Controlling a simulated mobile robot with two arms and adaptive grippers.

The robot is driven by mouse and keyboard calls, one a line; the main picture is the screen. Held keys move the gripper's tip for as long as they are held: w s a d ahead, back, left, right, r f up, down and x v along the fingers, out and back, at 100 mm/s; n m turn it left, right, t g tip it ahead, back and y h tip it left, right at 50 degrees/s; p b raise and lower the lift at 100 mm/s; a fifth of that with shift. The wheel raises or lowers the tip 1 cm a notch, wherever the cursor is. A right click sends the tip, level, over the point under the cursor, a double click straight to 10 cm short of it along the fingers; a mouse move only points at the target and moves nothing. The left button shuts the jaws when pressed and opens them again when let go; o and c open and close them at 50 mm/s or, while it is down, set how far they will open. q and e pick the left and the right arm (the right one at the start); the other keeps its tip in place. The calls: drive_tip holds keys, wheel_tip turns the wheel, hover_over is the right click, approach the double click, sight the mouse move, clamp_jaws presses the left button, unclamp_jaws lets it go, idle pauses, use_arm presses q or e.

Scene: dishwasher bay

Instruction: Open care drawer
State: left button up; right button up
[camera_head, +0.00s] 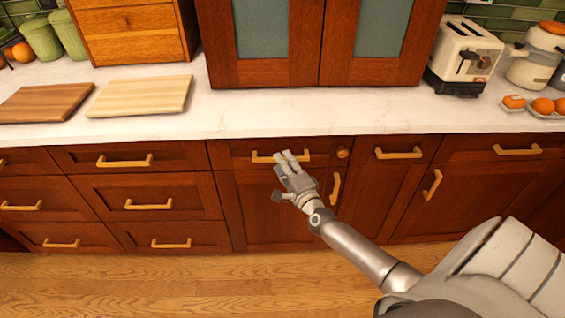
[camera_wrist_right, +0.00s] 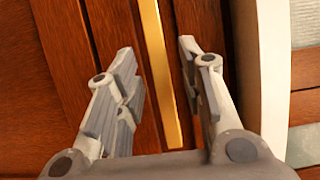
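A wooden drawer (camera_head: 236,150) with a horizontal brass bar handle (camera_head: 263,157) sits under the counter at the middle of the head view. Its front is flush with its neighbours, so it looks closed. My right gripper (camera_head: 288,160) is in front of this handle and covers part of its middle. In the right wrist view the handle (camera_wrist_right: 158,80) runs between the two spread fingers of the right gripper (camera_wrist_right: 160,58), with a gap on each side. How deep the bar lies between the fingers is hard to tell. My left gripper is in neither view.
The counter edge (camera_head: 300,133) overhangs above. More drawers (camera_head: 120,157) lie left. The wooden floor (camera_head: 190,285) in front is clear.

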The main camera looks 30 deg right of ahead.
drive_tip(key=shift+w, duration=0.6)
clamp_jaws()
